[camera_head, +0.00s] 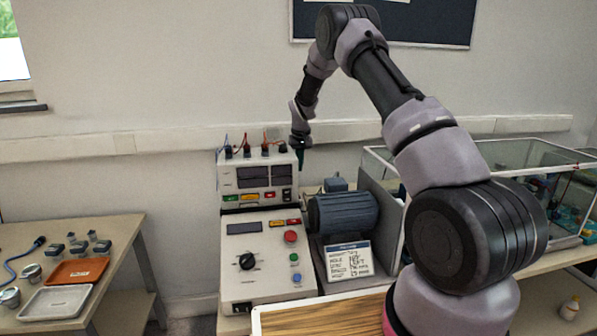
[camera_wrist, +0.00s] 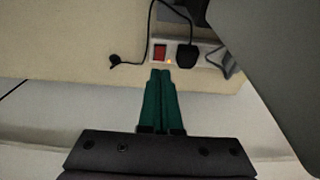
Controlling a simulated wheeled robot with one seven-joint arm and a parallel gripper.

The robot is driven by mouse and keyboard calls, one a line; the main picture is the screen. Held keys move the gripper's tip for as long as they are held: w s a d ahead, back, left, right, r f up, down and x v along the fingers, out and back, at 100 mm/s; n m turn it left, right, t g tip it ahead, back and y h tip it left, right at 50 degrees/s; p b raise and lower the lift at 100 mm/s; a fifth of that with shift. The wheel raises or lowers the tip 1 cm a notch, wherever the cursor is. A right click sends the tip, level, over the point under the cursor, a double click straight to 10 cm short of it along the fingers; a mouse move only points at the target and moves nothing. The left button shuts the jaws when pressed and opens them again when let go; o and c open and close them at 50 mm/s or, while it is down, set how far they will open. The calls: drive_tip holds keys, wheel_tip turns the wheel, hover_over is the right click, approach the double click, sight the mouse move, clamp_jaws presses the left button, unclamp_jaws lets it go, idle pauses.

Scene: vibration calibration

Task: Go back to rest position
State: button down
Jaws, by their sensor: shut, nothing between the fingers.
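My gripper (camera_head: 301,155) is at the upper middle of the head view, beside the top right corner of the stacked control box (camera_head: 272,255). Its green fingers point down. In the wrist view the two green fingers (camera_wrist: 161,75) lie together with nothing between them. Beyond their tips is a white power strip (camera_wrist: 205,53) with a red switch (camera_wrist: 160,52), a small orange light and a black plug. I cannot tell from the head view whether the gripper touches the box.
A blue-grey motor (camera_head: 343,212) and a label card (camera_head: 348,262) stand right of the box. A glass tank (camera_head: 530,155) is at the right. A left table holds an orange tray (camera_head: 77,271), a white tray (camera_head: 56,302) and small parts.

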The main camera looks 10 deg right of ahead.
drive_tip(key=shift+r, duration=0.1)
drive_tip(key=s+d+r+m+t, duration=0.1)
drive_tip(key=s+r, duration=0.5)
drive_tip(key=r, duration=0.3)
drive_tip(key=s+d+r+y, duration=0.1)
drive_tip(key=s+r, duration=0.4)
drive_tip(key=r, duration=0.3)
drive_tip(key=s+d+r+m+t, duration=0.1)
drive_tip(key=s+r, duration=0.5)
drive_tip(key=r, duration=0.3)
drive_tip(key=s+d+r+m+t, duration=0.1)
drive_tip(key=s+r, duration=0.3)
drive_tip(key=s, duration=0.4)
drive_tip(key=s+r, duration=0.3)
drive_tip(key=s, duration=0.4)
drive_tip(key=s+f+m+t+y, duration=0.1)
drive_tip(key=s, duration=1.5)
drive_tip(key=shift+d, duration=0.2)
drive_tip(key=shift+f, duration=0.1)
